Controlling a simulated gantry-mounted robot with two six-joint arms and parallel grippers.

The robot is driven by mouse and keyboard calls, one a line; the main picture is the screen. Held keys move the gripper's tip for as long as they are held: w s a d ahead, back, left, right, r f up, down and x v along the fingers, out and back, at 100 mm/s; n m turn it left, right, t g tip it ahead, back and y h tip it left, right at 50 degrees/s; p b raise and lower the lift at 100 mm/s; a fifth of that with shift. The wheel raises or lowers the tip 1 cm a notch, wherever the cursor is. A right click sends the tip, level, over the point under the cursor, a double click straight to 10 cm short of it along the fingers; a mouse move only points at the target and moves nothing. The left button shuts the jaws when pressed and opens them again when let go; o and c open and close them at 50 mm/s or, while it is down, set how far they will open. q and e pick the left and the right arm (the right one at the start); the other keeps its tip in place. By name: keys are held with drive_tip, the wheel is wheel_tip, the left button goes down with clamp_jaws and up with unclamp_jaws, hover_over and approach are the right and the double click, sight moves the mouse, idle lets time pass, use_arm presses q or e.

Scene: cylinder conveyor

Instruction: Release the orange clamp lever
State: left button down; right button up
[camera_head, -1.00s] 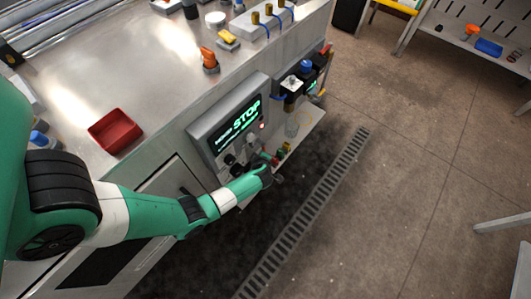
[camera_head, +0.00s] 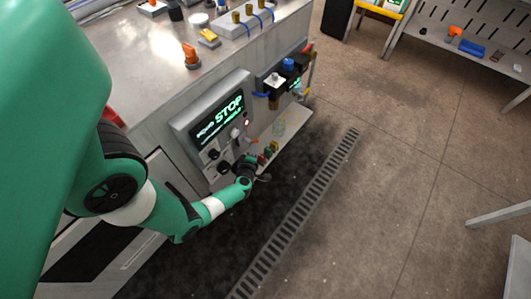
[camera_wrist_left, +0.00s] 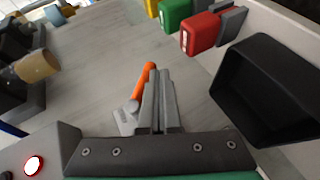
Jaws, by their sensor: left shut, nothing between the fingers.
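The orange clamp lever (camera_wrist_left: 144,80) stands up from a pale metal base (camera_wrist_left: 127,117) in the left wrist view. It is just left of my left gripper (camera_wrist_left: 162,75), partly behind its fingers. I cannot tell whether they touch. The fingers are shut together with nothing between them. In the head view my left gripper (camera_head: 252,166) is low in front of the machine, by the side shelf under the STOP screen (camera_head: 219,115). My right gripper is not in view.
Red (camera_wrist_left: 200,34), green (camera_wrist_left: 173,14) and yellow blocks line the wall beyond the fingers, with an open black bin (camera_wrist_left: 265,90) at right. An orange-topped part (camera_head: 191,56) stands on the machine top.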

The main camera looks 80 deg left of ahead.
use_arm(q)
drive_tip(key=shift+w+a+r+p, duration=0.2)
drive_tip(key=shift+w+a+p, duration=0.15)
drive_tip(key=shift+a+p, duration=0.15)
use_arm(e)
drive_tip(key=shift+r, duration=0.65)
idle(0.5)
